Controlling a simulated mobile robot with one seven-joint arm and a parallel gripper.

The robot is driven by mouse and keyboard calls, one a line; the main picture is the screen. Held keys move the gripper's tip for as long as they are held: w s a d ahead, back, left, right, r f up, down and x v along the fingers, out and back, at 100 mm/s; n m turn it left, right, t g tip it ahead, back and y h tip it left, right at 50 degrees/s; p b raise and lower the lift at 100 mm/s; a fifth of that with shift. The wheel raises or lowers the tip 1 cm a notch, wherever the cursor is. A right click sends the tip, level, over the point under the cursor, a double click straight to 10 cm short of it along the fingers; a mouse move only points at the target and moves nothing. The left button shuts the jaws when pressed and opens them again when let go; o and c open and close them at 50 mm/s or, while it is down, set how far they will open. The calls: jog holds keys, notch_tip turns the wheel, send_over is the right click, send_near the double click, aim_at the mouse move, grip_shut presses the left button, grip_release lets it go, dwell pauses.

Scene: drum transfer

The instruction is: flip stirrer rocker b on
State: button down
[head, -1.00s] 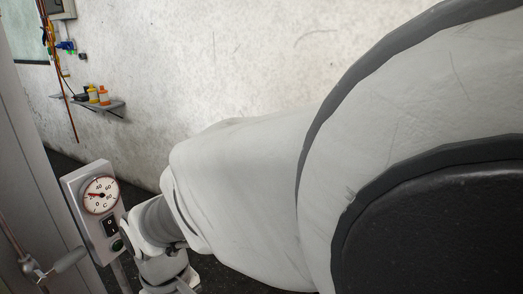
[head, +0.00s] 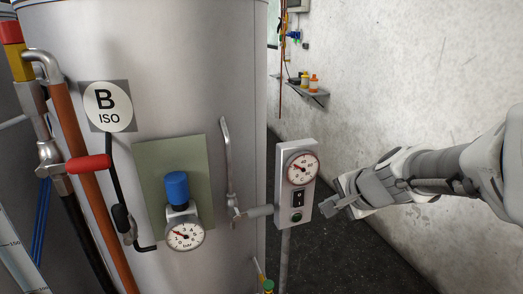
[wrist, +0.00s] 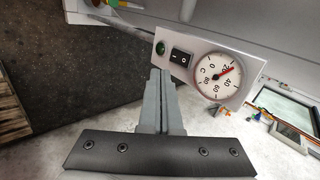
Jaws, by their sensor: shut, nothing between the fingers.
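The stirrer control box (head: 281,187) is a pale upright panel beside the drum marked B ISO (head: 236,90). Its black rocker (head: 297,199) sits below a round temperature dial (head: 302,168) and above a green round lamp or button (head: 297,217). In the wrist view the rocker (wrist: 182,57) shows I and O marks; I cannot tell which side is pressed. My gripper (head: 326,208) is to the right of the box. In the wrist view its fingers (wrist: 162,74) are shut and empty, with tips just short of the panel near the rocker and green lamp; contact is unclear.
A pipe with a lever handle (head: 252,213) is just left of the box. A blue-capped bar gauge (head: 183,237) and a red-handled valve (head: 88,163) are on the drum side. A wall shelf (head: 318,97) holds bottles. Dark floor lies open beyond the box.

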jog(key=shift+w+d+f+m, duration=0.3)
jog(key=shift+w+d+m, duration=0.2)
jog(key=shift+w, duration=0.1)
jog(key=b, duration=0.2)
send_near(299, 207)
notch_tip(299, 207, down, 4)
jog(key=w, duration=0.2)
jog(key=shift+w+a+f, duration=0.25)
jog(key=shift+w+a, duration=0.4)
jog(key=shift+w, duration=0.15)
jog(key=shift+f, duration=0.1)
